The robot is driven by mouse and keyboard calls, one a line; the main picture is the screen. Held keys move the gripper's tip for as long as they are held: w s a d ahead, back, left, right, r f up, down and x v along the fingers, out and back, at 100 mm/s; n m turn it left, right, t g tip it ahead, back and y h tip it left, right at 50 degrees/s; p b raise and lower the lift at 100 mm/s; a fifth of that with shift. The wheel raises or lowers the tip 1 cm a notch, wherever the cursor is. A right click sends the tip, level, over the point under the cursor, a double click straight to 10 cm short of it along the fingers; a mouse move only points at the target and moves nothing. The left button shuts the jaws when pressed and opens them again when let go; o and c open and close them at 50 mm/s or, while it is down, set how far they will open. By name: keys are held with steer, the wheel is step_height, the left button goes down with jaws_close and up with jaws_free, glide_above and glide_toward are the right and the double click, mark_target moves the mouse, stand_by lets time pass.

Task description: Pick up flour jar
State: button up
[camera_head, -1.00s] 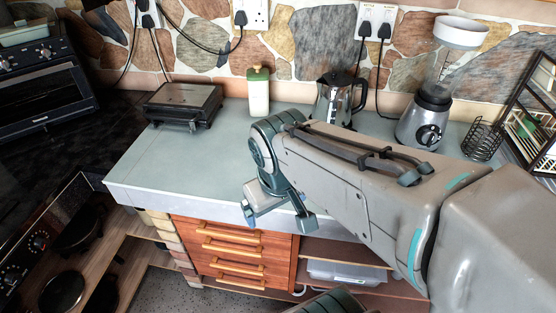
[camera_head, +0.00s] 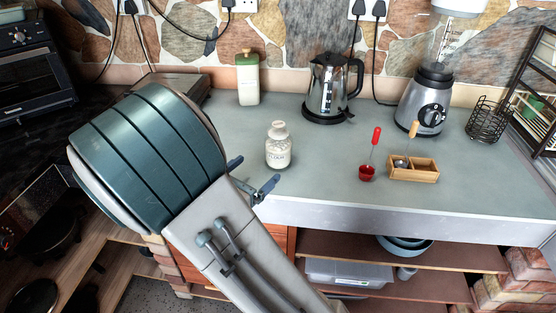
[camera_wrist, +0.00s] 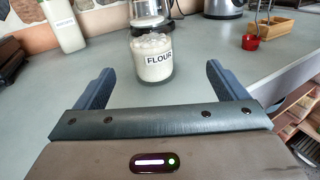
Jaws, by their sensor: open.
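The flour jar (camera_head: 278,153) is a small glass jar of white powder, upright on the grey counter near its front edge. In the wrist view the jar (camera_wrist: 153,58), labelled FLOUR, stands ahead of my gripper, centred between the lines of the two fingers. My gripper (camera_head: 253,175) is open and empty, just left of and in front of the jar in the head view. The blue fingers also show in the wrist view (camera_wrist: 159,70), spread wide on either side, with no visible contact.
A cream canister with a green top (camera_head: 248,82), a kettle (camera_head: 328,90) and a blender (camera_head: 422,105) stand at the back. A red scoop (camera_head: 367,173) and a wooden box (camera_head: 413,170) lie to the right. The counter between jar and scoop is clear.

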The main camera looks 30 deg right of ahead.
mark_target(272, 150)
steer(key=shift+w+a+f+n+t, duration=0.1)
steer(key=shift+w+a+n+t, duration=0.05)
steer(key=shift+w+n+t, duration=0.25)
steer(key=x, duration=1.3)
steer(key=shift+w+f, duration=0.2)
steer(key=shift+w, duration=0.1)
steer(key=c, duration=2)
jaws_close()
steer(key=shift+r, duration=0.15)
